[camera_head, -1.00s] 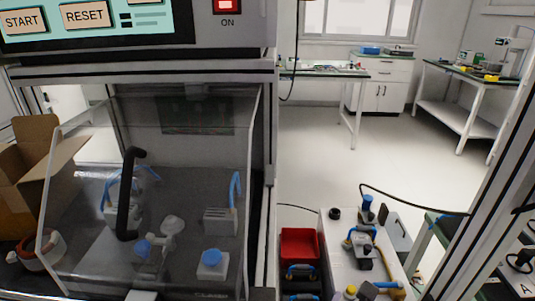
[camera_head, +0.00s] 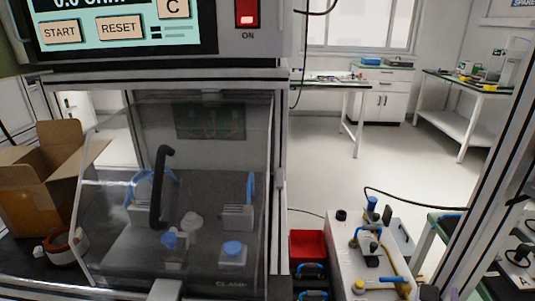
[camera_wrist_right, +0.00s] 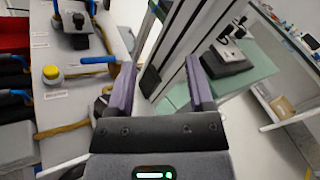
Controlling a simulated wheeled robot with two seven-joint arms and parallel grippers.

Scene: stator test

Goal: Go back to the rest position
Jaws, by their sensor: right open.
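My right gripper (camera_wrist_right: 162,80) shows in the right wrist view with its two purple fingers apart and nothing between them. It hangs near the white work surface (camera_wrist_right: 110,125) and a metal frame post (camera_wrist_right: 185,50). My left gripper is not in the head view. The test machine (camera_head: 170,70) fills the left of the head view, its clear cover (camera_head: 120,200) down over the blue and white fixture parts (camera_head: 232,252). A black handle (camera_head: 160,190) stands on the cover.
An open cardboard box (camera_head: 35,205) and a copper-coloured ring part (camera_head: 68,250) are left of the machine. A red bin (camera_head: 308,245) and a white tool stand (camera_head: 345,260) are at lower right. Free floor (camera_head: 350,165) lies behind, with benches (camera_head: 460,125) beyond.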

